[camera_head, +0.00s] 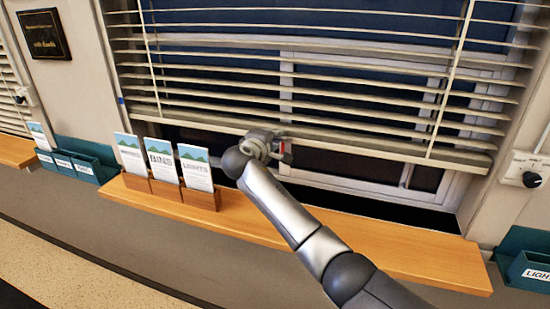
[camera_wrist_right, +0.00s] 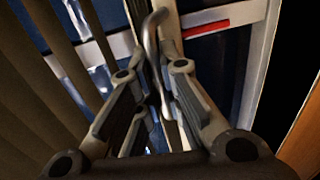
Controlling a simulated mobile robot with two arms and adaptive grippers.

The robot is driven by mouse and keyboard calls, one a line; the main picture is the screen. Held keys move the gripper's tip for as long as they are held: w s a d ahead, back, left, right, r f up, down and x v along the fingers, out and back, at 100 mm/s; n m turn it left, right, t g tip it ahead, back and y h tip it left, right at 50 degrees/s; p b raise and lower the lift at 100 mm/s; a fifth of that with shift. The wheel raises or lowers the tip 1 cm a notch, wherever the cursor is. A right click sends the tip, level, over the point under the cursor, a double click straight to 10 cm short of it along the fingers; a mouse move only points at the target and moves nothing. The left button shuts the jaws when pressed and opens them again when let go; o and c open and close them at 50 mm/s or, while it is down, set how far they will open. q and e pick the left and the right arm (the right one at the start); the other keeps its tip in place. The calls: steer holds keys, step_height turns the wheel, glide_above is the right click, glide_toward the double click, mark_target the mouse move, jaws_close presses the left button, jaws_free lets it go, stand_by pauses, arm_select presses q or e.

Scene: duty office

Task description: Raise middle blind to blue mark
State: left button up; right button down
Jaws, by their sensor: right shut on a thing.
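The middle blind (camera_head: 300,95) has pale slats and hangs partly down over the window. Its bottom rail (camera_head: 390,146) runs above the wooden sill. A small blue mark (camera_head: 121,100) shows on the wall edge left of the blind, a little above the rail's left end in the picture. My right gripper (camera_head: 276,150) is at the middle of the rail. In the right wrist view its fingers (camera_wrist_right: 155,85) are closed around a curved metal handle (camera_wrist_right: 152,40). A red strip (camera_wrist_right: 207,28) shows beside the handle. My left gripper is out of view.
Wooden holders with several leaflets (camera_head: 160,160) stand on the sill (camera_head: 400,250), left of my right arm. Teal trays (camera_head: 75,164) sit at the far left and right. A knob panel (camera_head: 528,172) is on the right wall.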

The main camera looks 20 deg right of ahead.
step_height(320, 180, up, 5)
steer(key=shift+f+p, duration=0.1)
steer(key=shift+p, duration=0.75)
steer(key=shift+r, duration=0.35)
steer(key=c, duration=1.6)
jaws_free()
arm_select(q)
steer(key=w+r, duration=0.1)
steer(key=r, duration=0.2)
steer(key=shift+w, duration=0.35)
arm_select(e)
steer(key=shift+o, duration=0.2)
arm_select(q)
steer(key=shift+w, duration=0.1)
